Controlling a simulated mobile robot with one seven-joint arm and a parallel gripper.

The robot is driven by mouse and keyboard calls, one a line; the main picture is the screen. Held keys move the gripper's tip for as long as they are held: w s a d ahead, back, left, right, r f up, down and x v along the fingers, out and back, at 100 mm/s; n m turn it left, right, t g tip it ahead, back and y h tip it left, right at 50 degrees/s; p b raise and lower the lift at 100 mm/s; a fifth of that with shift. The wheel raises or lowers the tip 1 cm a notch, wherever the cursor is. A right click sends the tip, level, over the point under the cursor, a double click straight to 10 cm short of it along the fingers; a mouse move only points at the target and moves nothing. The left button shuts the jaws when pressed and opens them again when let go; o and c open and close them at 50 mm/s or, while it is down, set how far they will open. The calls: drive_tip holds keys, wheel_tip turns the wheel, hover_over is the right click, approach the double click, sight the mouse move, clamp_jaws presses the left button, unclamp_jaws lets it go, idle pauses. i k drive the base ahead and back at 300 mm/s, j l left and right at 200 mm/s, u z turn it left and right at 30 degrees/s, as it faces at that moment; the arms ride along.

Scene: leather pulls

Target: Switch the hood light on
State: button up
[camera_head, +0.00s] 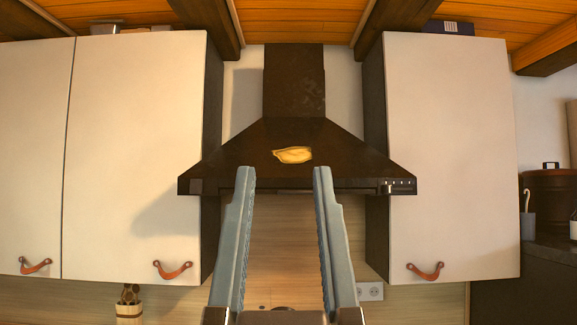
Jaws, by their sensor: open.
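The dark range hood (220,170) hangs on the wall between two white cabinets, with its chimney (293,80) above. A small row of light-coloured marks, which look like controls (399,184), sits at the right end of its front edge. A yellow, leaf-like patch (292,155) shows on the hood's sloped front. My gripper (283,180) points up toward the hood. Its two fingers are wide apart with nothing between them. The fingertips overlap the lower edge of the hood in the picture, left of the controls; I cannot tell whether they touch it. No lit lamp is visible; the underside is hidden.
White cabinets with leather pulls flank the hood, left (135,150) and right (450,150). A wall socket (369,291) is low on the right. A utensil holder (129,312) stands low left. A dark pot (551,191) is at far right.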

sight(196, 185)
drive_tip(key=i+j, duration=0.1)
drive_tip(key=i, duration=1.05)
drive_tip(key=j+u, duration=0.05)
drive_tip(key=j, duration=0.05)
